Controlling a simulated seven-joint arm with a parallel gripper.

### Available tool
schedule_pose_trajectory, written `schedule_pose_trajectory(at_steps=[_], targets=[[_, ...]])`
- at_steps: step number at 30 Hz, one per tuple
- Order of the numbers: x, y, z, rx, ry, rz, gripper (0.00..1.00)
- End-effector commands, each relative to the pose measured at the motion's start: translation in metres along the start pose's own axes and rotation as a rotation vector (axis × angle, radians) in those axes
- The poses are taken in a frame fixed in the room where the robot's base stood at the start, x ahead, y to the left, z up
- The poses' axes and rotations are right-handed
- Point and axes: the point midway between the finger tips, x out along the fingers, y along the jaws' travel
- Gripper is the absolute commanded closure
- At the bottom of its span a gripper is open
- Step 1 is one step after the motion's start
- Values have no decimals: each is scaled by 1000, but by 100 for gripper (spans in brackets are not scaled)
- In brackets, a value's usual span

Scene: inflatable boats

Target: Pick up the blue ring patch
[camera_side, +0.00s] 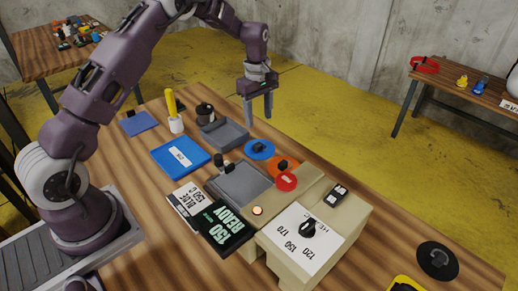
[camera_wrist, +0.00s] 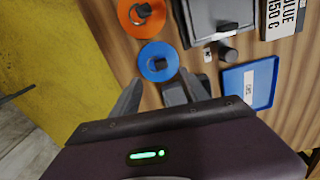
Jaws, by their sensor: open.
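The blue ring patch (camera_side: 260,149) is a round blue disc with a dark block-like piece at its middle. It lies flat on the wooden table, beside an orange disc. It also shows in the wrist view (camera_wrist: 146,71), just beyond my fingertips. My gripper (camera_side: 258,121) is open and empty, pointing down above the table and a little behind the blue patch in the side view. In the wrist view my two fingers (camera_wrist: 161,80) are spread, with the patch between and ahead of their tips.
A grey tray (camera_side: 232,135), a grey plate (camera_side: 240,188) and a blue tray (camera_side: 180,156) are nearby. A beige press with a dial (camera_side: 307,228) stands in front.

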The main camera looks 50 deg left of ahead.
Motion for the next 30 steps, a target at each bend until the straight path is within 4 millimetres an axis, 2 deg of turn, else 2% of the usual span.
schedule_pose_trajectory(at_steps=[1,3,10,15,18,24,26,30], targets=[[20,2,-6,-40,-1,-18,47],[36,4,-9,-79,-1,-30,47],[68,2,-11,-95,-1,-36,47],[101,-1,-10,-95,-1,-36,47],[110,0,-10,-93,0,-34,47],[112,0,-10,-92,0,-33,47],[112,0,-10,-92,0,-33,57],[111,0,-10,-92,0,-33,85]])
